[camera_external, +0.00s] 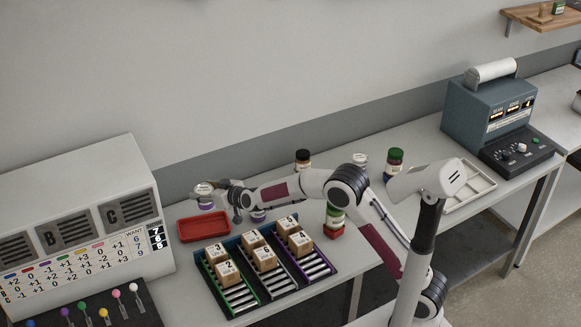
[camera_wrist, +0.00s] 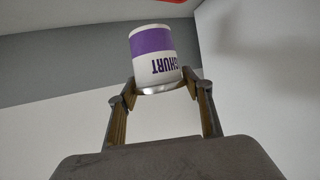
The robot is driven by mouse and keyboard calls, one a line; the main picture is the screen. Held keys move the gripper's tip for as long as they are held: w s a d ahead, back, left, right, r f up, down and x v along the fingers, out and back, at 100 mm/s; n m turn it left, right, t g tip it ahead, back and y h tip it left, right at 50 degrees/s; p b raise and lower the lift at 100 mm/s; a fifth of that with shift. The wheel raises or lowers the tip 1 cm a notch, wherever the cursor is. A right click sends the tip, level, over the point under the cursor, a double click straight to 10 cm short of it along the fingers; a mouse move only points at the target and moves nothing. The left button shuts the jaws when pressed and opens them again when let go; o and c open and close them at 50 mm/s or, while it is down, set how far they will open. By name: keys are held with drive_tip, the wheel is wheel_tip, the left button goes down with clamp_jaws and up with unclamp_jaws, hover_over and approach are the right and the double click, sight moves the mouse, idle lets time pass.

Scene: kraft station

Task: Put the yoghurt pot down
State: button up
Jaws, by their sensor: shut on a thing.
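The yoghurt pot (camera_wrist: 153,50) is white with a purple band and dark lettering that reads upside down in the wrist view. My gripper (camera_wrist: 164,90) is shut on it, with one finger on each side near its silvery rim. In the external view the pot (camera_external: 205,197) is at the left end of my arm, just behind the red tray (camera_external: 203,228). My gripper (camera_external: 219,190) reaches it from the right. I cannot tell whether the pot's base touches the table.
Another purple-banded pot (camera_external: 258,215) stands just right of my gripper. Jars (camera_external: 303,160) stand along the back. Three roller lanes (camera_external: 236,297) with numbered boxes lie in front. A grey panel machine (camera_external: 80,225) stands left. The red tray looks empty.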

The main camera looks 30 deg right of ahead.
sight(205, 207)
drive_tip(key=shift+a, duration=1.15)
drive_tip(key=shift+f, duration=3.1)
drive_tip(key=shift+f, duration=1.9)
drive_tip(key=shift+f, duration=0.15)
drive_tip(key=o, duration=1.3)
